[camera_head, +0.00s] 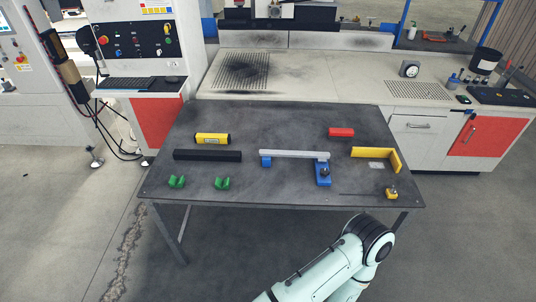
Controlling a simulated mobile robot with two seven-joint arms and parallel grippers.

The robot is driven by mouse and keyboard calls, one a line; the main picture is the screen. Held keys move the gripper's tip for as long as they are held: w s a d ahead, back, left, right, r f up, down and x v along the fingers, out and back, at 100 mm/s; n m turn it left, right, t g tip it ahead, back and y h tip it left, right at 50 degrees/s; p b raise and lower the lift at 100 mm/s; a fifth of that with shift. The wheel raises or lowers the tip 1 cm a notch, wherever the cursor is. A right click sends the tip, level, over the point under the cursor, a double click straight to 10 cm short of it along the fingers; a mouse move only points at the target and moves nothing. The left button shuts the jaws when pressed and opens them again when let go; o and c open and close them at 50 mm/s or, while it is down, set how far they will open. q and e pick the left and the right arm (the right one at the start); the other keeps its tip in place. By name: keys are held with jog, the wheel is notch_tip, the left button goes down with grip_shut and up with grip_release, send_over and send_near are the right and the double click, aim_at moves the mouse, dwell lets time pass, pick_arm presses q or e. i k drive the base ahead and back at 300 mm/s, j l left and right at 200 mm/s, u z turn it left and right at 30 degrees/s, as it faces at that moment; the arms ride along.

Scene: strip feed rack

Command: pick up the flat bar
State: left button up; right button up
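A pale grey bar (294,154) lies level across a blue block (266,161) at its left end and a larger blue fixture (323,174) with a dark knob at its right end. A black bar (207,155) lies flat on the dark table (270,192) to its left. I cannot tell for sure which of the two is the flat bar. Neither gripper is in view. One mint-coloured arm of mine shows at the bottom right of centre, in front of the table, with its gripper hidden or out of frame.
A yellow block (212,139), two green V-shaped holders (177,181), a red block (341,132), a yellow angle piece (379,156) and a small yellow part (391,192) sit around the bars. The front middle of the tabletop is clear. A pale workbench (310,75) stands behind.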

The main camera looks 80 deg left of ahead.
aim_at(262, 152)
jog(key=u, duration=3.35)
jog(key=l+u, duration=0.4)
jog(key=k+l+u, duration=0.1)
jog(key=u, duration=0.3)
jog(key=k+l+u, duration=0.1)
jog(key=l+u, duration=0.25)
